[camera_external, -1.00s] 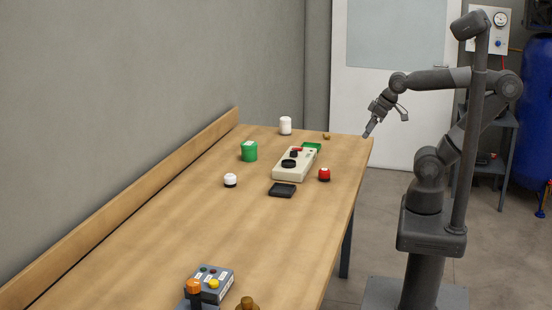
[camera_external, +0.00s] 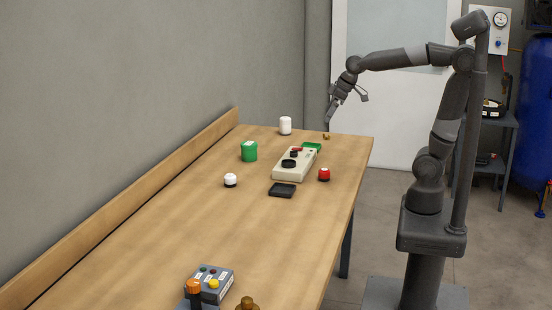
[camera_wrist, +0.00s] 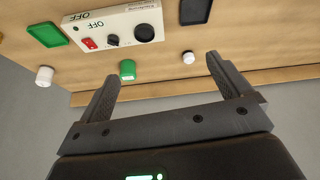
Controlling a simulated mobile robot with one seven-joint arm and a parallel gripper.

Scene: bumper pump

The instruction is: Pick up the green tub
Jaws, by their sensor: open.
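The green tub (camera_external: 249,153) stands upright on the wooden table, left of the beige control box, with a pale label on its top. It also shows in the wrist view (camera_wrist: 127,71), between my fingers in the picture but beyond them. My gripper (camera_external: 331,118) is in the air above the far right part of the table, to the right of the tub and apart from it. Its two fingers show spread and empty in the wrist view (camera_wrist: 162,72).
The control box (camera_external: 289,168) stands between a green tray (camera_external: 312,147) and a black tray (camera_external: 282,190). A raised ledge (camera_external: 150,172) runs along the wall side.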

